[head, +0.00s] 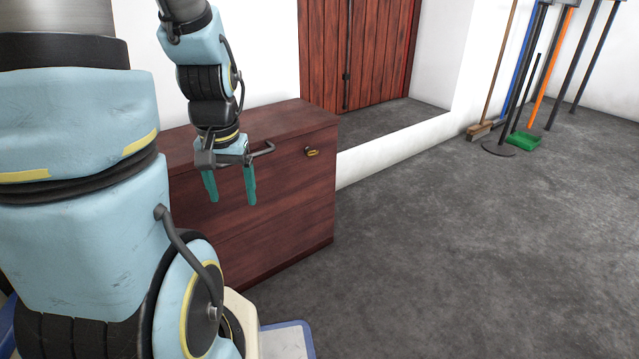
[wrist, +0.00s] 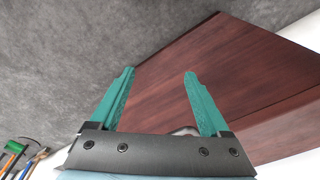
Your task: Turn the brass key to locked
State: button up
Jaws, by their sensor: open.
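The brass key (head: 312,152) sits in the upper right of the front of a dark red wooden cabinet (head: 285,215). It is small, and I cannot tell its exact turn position. My gripper (head: 231,200) has two green fingers, open and empty, in front of the cabinet to the left of the key and lower than it. In the wrist view the open fingers (wrist: 160,75) show with the cabinet (wrist: 225,75) behind and to the right of them. I cannot make out the key in the wrist view.
A dark handle (head: 262,150) is on the cabinet front, just behind my gripper. Brooms (head: 480,130) and a green dustpan (head: 523,141) stand at the far right wall. A red plank door (head: 350,55) is behind the cabinet. The grey floor (head: 450,250) to the right is clear.

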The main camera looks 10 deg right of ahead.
notch_tip(320, 180, down, 16)
jog(key=d+f+m+g+y+b, duration=0.1)
jog(key=d+m+y+b, duration=0.1)
jog(key=m+b, duration=0.4)
jog(key=m+t+y+b, duration=0.2)
jog(key=m+t+y, duration=0.3)
jog(key=m+t, duration=1.4)
send_near(315, 154)
jog(key=w+m+g+b, duration=0.1)
jog(key=w, duration=0.1)
jog(key=w+a+r+m+g+b, duration=0.1)
jog(key=w+b, duration=0.1)
jog(key=w+a+r+g+b, duration=0.1)
jog(key=w+b, duration=0.1)
jog(key=w, duration=0.1)
jog(key=shift+a+m+y, duration=0.25)
jog(key=shift+m+y, duration=0.05)
jog(key=shift+m, duration=0.1)
jog(key=shift+w+a+r+b, duration=0.2)
jog(key=shift+w+a+b, duration=0.1)
jog(key=shift+w, duration=0.25)
jog(key=shift+c, duration=0.3)
grip_shut()
